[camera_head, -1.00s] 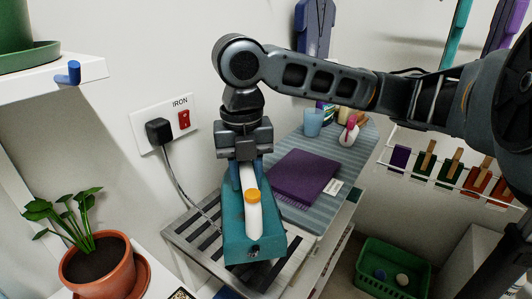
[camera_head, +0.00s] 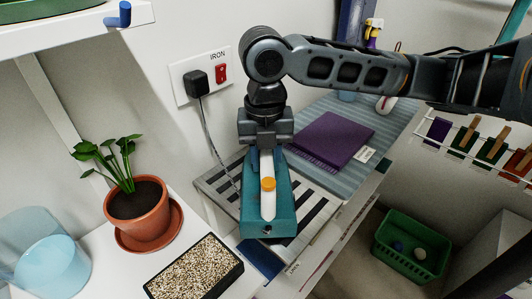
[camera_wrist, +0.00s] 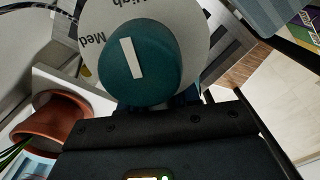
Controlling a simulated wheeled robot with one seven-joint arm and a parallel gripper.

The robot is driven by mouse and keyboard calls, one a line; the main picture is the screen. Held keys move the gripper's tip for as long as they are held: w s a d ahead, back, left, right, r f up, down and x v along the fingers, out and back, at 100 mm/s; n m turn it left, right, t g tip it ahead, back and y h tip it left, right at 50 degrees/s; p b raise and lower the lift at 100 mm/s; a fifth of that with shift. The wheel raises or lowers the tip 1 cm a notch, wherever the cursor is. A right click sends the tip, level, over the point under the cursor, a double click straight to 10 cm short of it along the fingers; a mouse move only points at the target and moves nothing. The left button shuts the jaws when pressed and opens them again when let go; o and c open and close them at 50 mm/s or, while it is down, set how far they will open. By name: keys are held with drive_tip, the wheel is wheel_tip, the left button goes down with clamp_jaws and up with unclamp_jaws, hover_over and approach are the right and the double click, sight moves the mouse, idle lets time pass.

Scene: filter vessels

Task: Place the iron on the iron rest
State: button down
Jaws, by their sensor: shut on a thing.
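The iron rest (camera_head: 316,208), a pale plate with dark slots, lies beneath and around the iron in the picture. I cannot tell whether the iron touches it. In the wrist view, the iron's teal dial (camera_wrist: 140,68) with a white mark sits on a grey disc reading "High" and "Med"; the fingertips are mostly hidden.
A purple folded cloth (camera_head: 330,138) lies on the striped board (camera_head: 300,112) behind the rest. A potted plant (camera_head: 138,212), a seed tray (camera_head: 195,268) and a clear blue cup (camera_head: 55,265) stand at left. The wall plug (camera_head: 197,84) has a cord hanging down. A green basket (camera_head: 412,250) is lower right.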

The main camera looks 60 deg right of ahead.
drive_tip(key=c, duration=0.8)
unclamp_jaws()
drive_tip(key=shift+f, duration=0.1)
wheel_tip(320, 180, up, 12)
drive_tip(key=shift+r, duration=0.15)
